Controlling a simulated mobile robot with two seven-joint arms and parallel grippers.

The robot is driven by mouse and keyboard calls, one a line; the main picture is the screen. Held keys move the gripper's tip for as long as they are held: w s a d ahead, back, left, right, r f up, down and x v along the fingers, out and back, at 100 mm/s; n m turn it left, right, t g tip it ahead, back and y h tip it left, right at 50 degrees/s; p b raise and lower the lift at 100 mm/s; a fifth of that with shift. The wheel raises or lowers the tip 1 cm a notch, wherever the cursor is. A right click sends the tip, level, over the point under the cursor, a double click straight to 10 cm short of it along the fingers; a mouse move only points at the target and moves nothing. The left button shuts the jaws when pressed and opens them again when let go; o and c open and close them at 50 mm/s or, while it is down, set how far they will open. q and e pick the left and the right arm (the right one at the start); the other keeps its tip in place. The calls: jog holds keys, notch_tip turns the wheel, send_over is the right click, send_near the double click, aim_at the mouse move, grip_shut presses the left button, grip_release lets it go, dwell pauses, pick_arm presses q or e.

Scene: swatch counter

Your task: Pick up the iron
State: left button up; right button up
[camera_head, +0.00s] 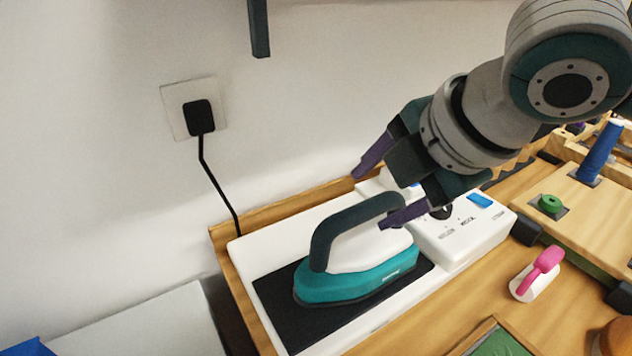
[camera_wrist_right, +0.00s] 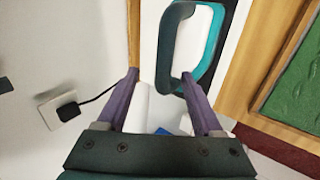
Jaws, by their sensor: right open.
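The iron (camera_head: 360,262) has a teal base, a white body and a dark grey handle (camera_head: 345,226). It sits flat on the black pad (camera_head: 275,299) of a white station (camera_head: 462,240). My right gripper (camera_head: 378,198) is open and empty, its purple fingers just above and behind the handle's right end. In the right wrist view the iron's handle (camera_wrist_right: 172,50) lies beyond the fingertips, and my right gripper (camera_wrist_right: 165,88) shows with its fingers spread. One finger overlaps the handle end in the head view; I cannot tell whether it touches. My left gripper is not in view.
A black plug (camera_head: 198,116) sits in a wall socket, its cord running down behind the station. A wooden edge (camera_head: 290,206) borders the station at the wall.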

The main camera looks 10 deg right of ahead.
aim_at(361, 210)
jog(key=x, duration=0.4)
jog(key=shift+s+d+f, duration=0.1)
jog(key=shift+s+f, duration=0.1)
jog(key=shift+f, duration=0.2)
jog(key=shift+w+f, duration=0.25)
jog(key=shift+f, duration=0.1)
grip_shut()
dwell(0.7)
jog(key=shift+r, duration=0.15)
